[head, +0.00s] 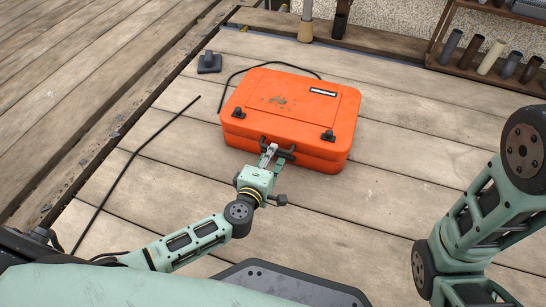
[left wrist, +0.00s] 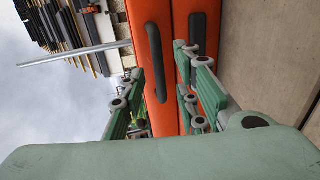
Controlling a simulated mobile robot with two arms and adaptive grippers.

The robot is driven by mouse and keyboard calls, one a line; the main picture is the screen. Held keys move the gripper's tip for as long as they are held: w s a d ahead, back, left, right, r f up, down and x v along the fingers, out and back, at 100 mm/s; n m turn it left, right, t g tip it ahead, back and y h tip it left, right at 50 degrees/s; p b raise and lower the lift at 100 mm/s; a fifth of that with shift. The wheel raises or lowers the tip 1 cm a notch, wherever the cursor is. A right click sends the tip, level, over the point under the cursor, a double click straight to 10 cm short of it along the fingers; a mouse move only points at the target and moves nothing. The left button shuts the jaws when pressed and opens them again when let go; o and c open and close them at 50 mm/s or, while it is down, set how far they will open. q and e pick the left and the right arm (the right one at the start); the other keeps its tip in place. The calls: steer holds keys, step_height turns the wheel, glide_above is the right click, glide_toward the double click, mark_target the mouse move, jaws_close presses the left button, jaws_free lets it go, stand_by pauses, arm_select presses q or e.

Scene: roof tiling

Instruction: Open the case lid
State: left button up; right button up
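An orange case (head: 290,112) lies flat on the plank deck with its lid (head: 283,92) shut. Two black latches sit at the lid's front edge, a left latch (head: 238,112) and a right latch (head: 328,135). A black handle (head: 276,150) is on the front face. My left gripper (head: 267,152) is at the front face by the handle, partly covering it. In the left wrist view its fingers (left wrist: 165,100) are apart, with the orange front and a dark bar (left wrist: 154,62) beyond them. Contact with the case cannot be told. My right gripper is out of view.
A black cable (head: 135,153) runs along the planks left of the case. A small black block (head: 209,63) lies behind it to the left. A rack (head: 490,62) of tubes stands at the back right. The planks (head: 430,155) right of the case are clear.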

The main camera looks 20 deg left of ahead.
arm_select(q)
steer(key=shift+w+f, duration=0.1)
steer(key=shift+w, duration=0.55)
jaws_close()
